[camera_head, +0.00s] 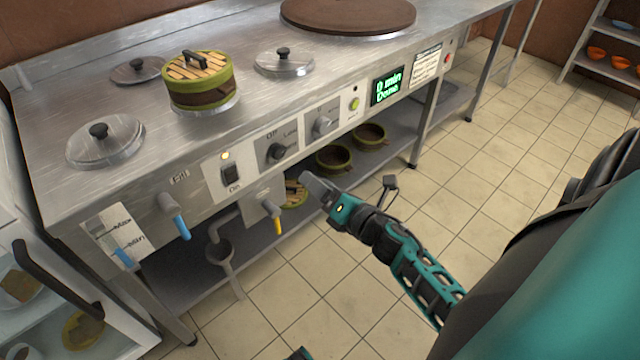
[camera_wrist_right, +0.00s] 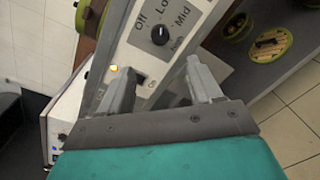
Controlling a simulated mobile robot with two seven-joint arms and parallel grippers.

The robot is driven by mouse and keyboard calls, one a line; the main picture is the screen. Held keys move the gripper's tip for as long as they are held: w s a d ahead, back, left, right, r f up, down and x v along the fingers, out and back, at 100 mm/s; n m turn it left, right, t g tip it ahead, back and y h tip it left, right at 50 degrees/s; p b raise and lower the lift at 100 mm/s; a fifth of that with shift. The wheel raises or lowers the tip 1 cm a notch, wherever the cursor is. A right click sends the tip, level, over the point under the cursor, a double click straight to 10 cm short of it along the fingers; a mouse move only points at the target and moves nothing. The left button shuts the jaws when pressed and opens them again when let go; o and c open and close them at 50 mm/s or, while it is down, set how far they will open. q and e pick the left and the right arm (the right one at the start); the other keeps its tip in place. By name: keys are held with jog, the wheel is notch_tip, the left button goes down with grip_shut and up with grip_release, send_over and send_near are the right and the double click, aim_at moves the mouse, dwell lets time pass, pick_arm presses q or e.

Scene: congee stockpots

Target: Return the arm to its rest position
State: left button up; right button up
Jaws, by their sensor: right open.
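My right gripper (camera_head: 314,188) reaches in from the lower right in the head view, in front of the steel counter's control panel (camera_head: 300,140). In the right wrist view its two fingers (camera_wrist_right: 163,88) are spread apart with nothing between them, and a black knob (camera_wrist_right: 160,35) on the panel shows beyond them. The gripper appears to be apart from the panel. My left gripper does not show in either view.
A green-rimmed steamer basket (camera_head: 198,82) stands on the steel counter (camera_head: 230,45) among lidded pots (camera_head: 104,140). More baskets sit on the lower shelf (camera_head: 262,232). A tap with a yellow handle (camera_head: 274,218) is close to my right gripper. The tiled floor (camera_head: 480,170) is open.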

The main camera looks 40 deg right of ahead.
dwell(0.6)
jog(key=s+a+f+m+g+y, duration=0.1)
jog(key=s+a+f+m+g, duration=0.15)
jog(key=s+a+m, duration=0.6)
jog(key=s+a+f+m+g+y, duration=0.1)
jog(key=s+a+m+g, duration=0.3)
jog(key=a+m, duration=0.85)
pick_arm(q)
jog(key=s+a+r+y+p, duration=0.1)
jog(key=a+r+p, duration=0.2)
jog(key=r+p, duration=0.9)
jog(key=p, duration=0.5)
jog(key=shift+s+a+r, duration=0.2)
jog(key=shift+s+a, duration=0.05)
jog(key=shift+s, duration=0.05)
pick_arm(e)
jog(key=d+r+m, duration=0.1)
jog(key=d+r, duration=0.2)
jog(key=r, duration=0.3)
jog(key=d+r+m+h, duration=0.1)
jog(key=d+r+m, duration=0.1)
jog(key=d+r, duration=0.2)
notch_tip(320, 180, up, 2)
jog(key=shift+s+d+r, duration=0.25)
jog(key=shift+s+d, duration=0.05)
